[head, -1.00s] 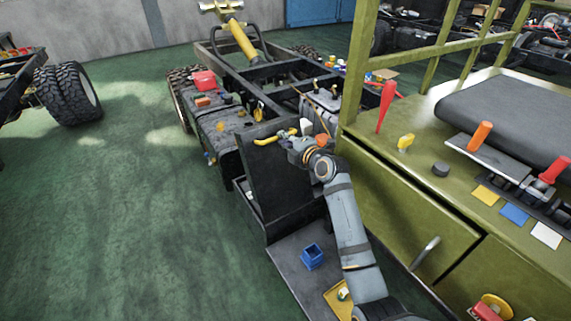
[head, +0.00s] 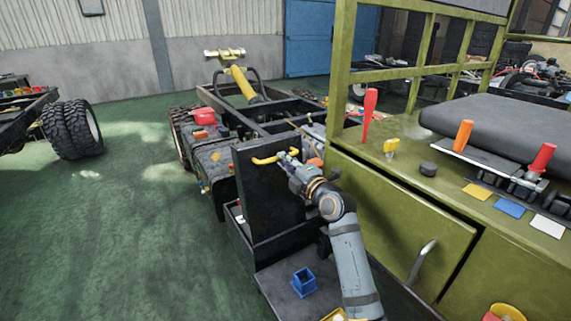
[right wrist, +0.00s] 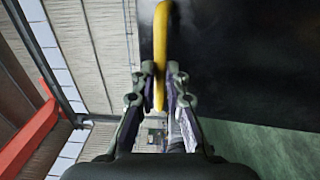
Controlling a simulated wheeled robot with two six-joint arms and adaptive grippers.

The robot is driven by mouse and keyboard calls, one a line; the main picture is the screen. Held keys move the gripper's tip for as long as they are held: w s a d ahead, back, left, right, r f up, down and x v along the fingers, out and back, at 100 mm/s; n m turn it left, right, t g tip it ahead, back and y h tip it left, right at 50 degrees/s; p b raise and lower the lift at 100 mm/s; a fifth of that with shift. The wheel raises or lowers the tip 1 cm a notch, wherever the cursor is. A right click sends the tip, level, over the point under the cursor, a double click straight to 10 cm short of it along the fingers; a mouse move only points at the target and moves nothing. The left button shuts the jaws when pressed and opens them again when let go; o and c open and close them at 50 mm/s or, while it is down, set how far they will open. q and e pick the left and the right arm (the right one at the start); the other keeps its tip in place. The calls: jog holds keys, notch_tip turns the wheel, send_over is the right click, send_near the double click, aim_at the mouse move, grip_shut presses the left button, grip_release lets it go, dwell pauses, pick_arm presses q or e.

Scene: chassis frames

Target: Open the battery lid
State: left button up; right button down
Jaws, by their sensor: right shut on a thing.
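The black battery lid (head: 262,208) stands raised, close to upright, hinged on the dark box on the chassis side. Its yellow handle (head: 264,160) is at its top edge. My right gripper (head: 286,160) is at the right end of the handle. In the right wrist view the gripper (right wrist: 159,85) is shut on the yellow handle (right wrist: 160,40), which runs between its fingers, and the dark lid (right wrist: 235,60) fills the upper right. My left gripper is not in view.
An olive cabinet (head: 400,205) stands close to the right of my arm, with tools on its top. A blue open box (head: 303,282) sits on the dark tray in front of the lid. Open green floor lies to the left.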

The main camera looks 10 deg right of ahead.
jog(key=c, duration=1.4)
grip_release()
jog(key=v, duration=1.2)
